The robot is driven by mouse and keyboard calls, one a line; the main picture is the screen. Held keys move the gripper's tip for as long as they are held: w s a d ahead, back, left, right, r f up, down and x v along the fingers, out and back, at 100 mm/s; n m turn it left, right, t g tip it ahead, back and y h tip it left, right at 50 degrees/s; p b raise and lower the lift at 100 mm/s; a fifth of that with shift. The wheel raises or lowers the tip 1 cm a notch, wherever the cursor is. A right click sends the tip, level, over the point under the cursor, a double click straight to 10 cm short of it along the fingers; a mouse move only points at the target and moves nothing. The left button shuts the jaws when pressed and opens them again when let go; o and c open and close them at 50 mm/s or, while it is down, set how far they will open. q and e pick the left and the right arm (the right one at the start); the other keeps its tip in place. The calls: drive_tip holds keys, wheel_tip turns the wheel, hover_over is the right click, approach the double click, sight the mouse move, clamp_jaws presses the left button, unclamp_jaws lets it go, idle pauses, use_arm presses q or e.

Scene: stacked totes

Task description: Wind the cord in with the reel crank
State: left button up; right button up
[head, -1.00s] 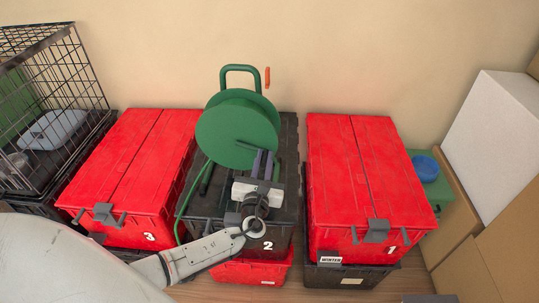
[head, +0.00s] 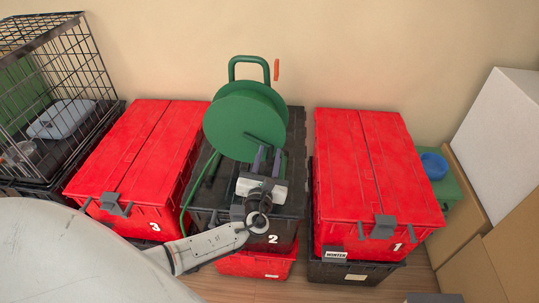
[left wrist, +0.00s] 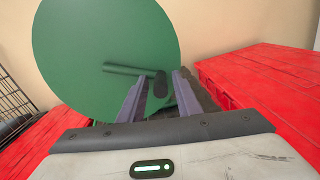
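The green reel (head: 240,122) stands on the black tote numbered 2, with a green carrying handle on top. Its crank (head: 268,139) shows as a short green arm on the drum face; in the left wrist view the crank arm (left wrist: 130,69) ends in a dark knob (left wrist: 160,85). My left gripper (head: 266,158) is in front of the drum. In the left wrist view its fingers (left wrist: 160,98) are apart, with the knob showing between them, not clamped. Green cord (head: 186,195) hangs down at the reel's left. My right gripper is not in view.
Red totes numbered 3 (head: 135,160) and 1 (head: 365,170) flank the black tote (head: 296,165). A wire cage (head: 85,75) is at the left. Cardboard boxes (head: 500,240) and a blue bowl (head: 433,165) are at the right. The wall is close behind the reel.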

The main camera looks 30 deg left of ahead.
use_arm(q)
drive_tip(key=shift+s+d+r, duration=0.1)
drive_tip(key=v, duration=1)
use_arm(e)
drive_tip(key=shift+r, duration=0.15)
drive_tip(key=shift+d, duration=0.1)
